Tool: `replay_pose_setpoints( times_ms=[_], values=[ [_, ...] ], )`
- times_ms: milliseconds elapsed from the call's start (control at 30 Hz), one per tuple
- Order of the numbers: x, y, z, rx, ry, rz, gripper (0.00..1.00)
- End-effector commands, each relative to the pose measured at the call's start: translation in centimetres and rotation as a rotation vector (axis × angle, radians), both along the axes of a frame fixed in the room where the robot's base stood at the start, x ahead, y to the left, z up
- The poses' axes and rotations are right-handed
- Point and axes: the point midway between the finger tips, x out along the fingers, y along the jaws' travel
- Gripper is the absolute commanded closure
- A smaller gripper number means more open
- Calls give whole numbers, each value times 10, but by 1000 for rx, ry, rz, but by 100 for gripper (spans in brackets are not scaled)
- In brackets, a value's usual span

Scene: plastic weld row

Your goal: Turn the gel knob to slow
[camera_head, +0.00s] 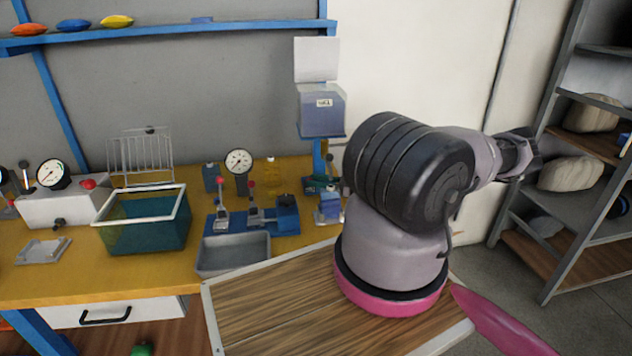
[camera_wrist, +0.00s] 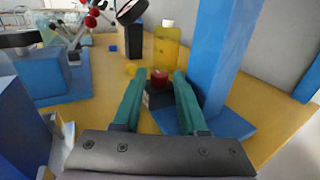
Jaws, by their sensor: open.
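A small red round part (camera_wrist: 159,78) on a dark block with a pale marking (camera_wrist: 154,99) shows in the wrist view, at the foot of a blue post. I cannot tell for sure that it is the gel knob, and no "slow" mark can be read. My gripper (camera_wrist: 159,75) is open. Its two teal fingers reach forward with the red part between or just beyond their tips; contact cannot be made out. In the head view my arm stands in front at the right, and I cannot make out the gripper clearly.
The blue post (camera_wrist: 222,55) stands close to the right finger. A yellow bottle (camera_wrist: 167,45) stands behind the tips. Blue clamp fixtures (camera_head: 260,217), a grey tray (camera_head: 233,254) and a teal bin (camera_head: 145,222) stand on the yellow bench to the left.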

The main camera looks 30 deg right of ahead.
Motion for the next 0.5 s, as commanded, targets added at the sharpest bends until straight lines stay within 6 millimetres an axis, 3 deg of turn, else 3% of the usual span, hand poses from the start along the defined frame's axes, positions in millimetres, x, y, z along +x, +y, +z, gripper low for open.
replay_pose_setpoints(
  times_ms=[300, 333, 400, 433, 500],
  values=[
    [2, 2, 0, -1, 1, 0, 58],
    [2, 2, 0, -1, 1, 0, 66],
    [2, 2, 0, -1, 1, 0, 93],
    [2, 2, 0, -1, 1, 0, 100],
    [2, 2, 0, -1, 1, 0, 100]
  ],
)
